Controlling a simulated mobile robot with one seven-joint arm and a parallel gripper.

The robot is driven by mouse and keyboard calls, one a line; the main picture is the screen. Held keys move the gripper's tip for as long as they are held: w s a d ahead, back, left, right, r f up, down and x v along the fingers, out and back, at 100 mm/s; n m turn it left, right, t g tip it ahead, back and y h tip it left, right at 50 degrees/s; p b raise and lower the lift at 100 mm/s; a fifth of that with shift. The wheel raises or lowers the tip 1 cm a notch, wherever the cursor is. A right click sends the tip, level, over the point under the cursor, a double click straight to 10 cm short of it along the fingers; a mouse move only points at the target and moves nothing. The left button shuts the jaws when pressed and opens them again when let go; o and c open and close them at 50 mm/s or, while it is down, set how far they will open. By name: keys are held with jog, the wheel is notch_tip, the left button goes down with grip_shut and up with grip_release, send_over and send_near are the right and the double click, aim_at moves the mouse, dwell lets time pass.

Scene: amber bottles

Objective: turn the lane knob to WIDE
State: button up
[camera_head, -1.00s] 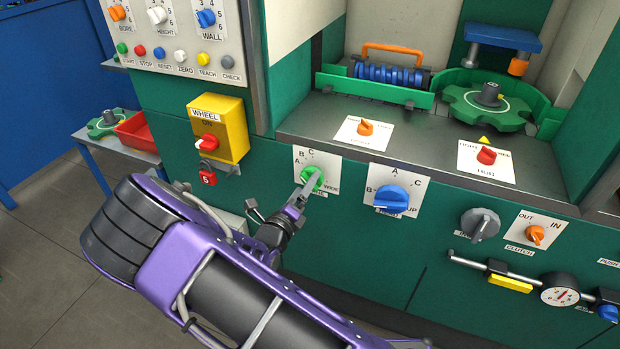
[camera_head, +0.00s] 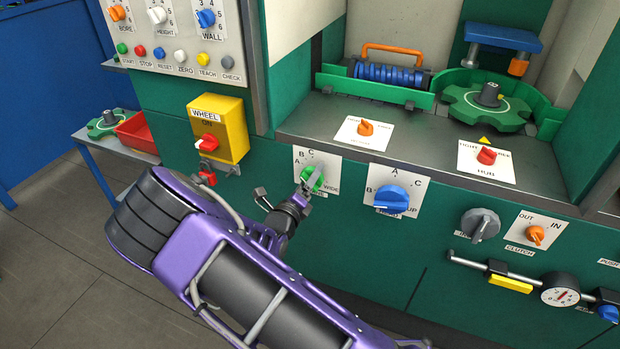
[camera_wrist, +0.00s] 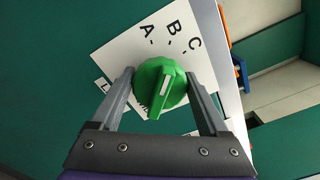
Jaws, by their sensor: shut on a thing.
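The lane knob (camera_head: 313,178) is green and sits on a white plate (camera_head: 328,162) on the green machine front. The plate is marked A, B and C, with WIDE at its lower right. My gripper (camera_head: 306,190) is at the knob and partly covers it in the head view. In the wrist view the knob (camera_wrist: 160,88) lies between the two grey fingers of my gripper (camera_wrist: 162,76), which are shut on it. Its white pointer line runs nearly upright there; I cannot tell which mark it points to. WIDE is mostly hidden in the wrist view.
A blue knob (camera_head: 392,198) on its own plate is just right of the lane knob. A yellow WHEEL box (camera_head: 222,130) with a red switch juts out at the left. A grey knob (camera_head: 478,224) and an orange clutch knob (camera_head: 535,233) are farther right.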

jog(key=shift+c, duration=0.8)
